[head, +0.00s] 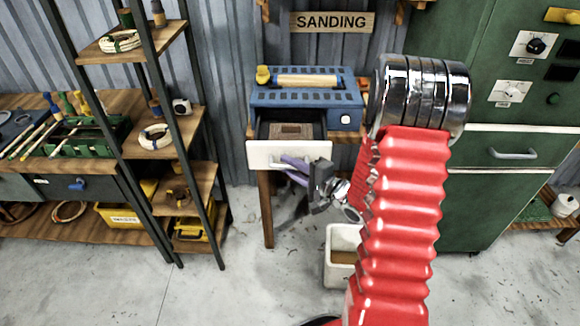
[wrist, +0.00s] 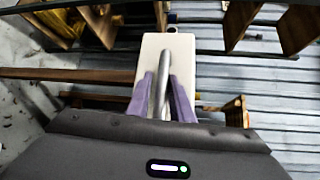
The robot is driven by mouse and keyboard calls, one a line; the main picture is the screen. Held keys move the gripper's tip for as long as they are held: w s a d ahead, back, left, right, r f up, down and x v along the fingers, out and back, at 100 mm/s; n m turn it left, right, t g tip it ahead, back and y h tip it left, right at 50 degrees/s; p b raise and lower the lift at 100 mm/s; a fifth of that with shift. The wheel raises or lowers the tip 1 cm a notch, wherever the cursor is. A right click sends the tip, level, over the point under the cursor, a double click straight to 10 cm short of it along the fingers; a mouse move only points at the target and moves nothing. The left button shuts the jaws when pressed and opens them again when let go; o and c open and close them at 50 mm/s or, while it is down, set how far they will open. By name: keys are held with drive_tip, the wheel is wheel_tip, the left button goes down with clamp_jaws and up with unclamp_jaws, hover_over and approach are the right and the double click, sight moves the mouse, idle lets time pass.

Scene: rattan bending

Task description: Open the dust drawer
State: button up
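The dust drawer (head: 270,154) has a white front and sticks out from under the blue sanding machine (head: 306,101). Its dark inside shows behind the front, with a brown block-like thing (head: 291,130) in it. My gripper (head: 291,164) is at the drawer front, its purple fingers on the handle. In the wrist view the white drawer front (wrist: 181,50) faces me, and the grey metal handle (wrist: 164,85) lies between the two fingers (wrist: 164,82), which look closed on it. In the head view the handle is mostly hidden by the fingers.
A white bin (head: 336,262) stands on the floor below, close to my red arm. A shelf rack (head: 160,145) with coils and tools is to the left. A green cabinet (head: 480,190) stands to the right. The floor (head: 200,295) in front of the rack is clear.

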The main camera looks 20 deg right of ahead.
drive_tip(key=v, duration=1.3)
drive_tip(key=shift+s+d, duration=0.25)
drive_tip(key=shift+s, duration=0.1)
idle(0.4)
